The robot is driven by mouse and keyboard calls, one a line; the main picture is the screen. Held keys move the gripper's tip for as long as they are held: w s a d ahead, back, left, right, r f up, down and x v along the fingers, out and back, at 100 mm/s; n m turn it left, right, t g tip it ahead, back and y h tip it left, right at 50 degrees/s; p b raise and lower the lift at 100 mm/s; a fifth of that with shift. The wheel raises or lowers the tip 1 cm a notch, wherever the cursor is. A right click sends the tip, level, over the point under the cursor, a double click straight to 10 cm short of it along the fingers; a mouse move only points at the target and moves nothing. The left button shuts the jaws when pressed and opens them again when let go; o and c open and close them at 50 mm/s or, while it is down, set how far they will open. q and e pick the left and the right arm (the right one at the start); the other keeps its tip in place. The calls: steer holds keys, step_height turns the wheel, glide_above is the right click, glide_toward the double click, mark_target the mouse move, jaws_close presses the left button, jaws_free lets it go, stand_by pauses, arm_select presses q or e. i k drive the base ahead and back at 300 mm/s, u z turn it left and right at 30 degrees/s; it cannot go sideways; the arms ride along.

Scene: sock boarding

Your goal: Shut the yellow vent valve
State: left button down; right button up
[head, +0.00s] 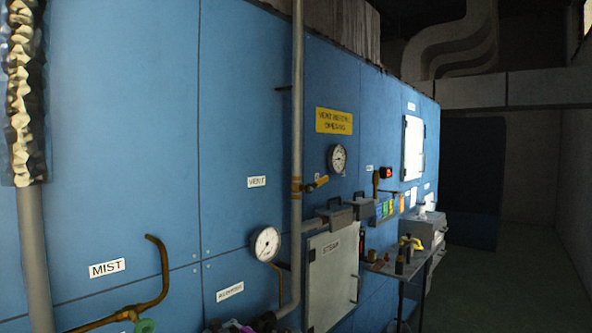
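The yellow vent valve lever (317,183) shows in the head view on a tall vertical grey pipe (297,110) that runs up the blue wall. The lever sticks out to the right of the pipe, roughly crosswise to it and tilted slightly up at its free end. A yellow-brown collar sits on the pipe beside it. A white VENT label (257,182) is on the wall to the left. Neither of my grippers can be made out in this view, and nothing is seen touching the lever.
A gauge (339,158) hangs right of the pipe under a yellow sign (334,121); another gauge (266,244) is lower left. A bent brass pipe (160,275) stands out at lower left. A grey STEAM door (332,277) and a cluttered shelf (412,268) are right. Floor at far right is clear.

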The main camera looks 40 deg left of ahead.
mark_target(310, 187)
steer(key=u, duration=1.05)
steer(key=i, duration=1.05)
steer(key=z, duration=0.3)
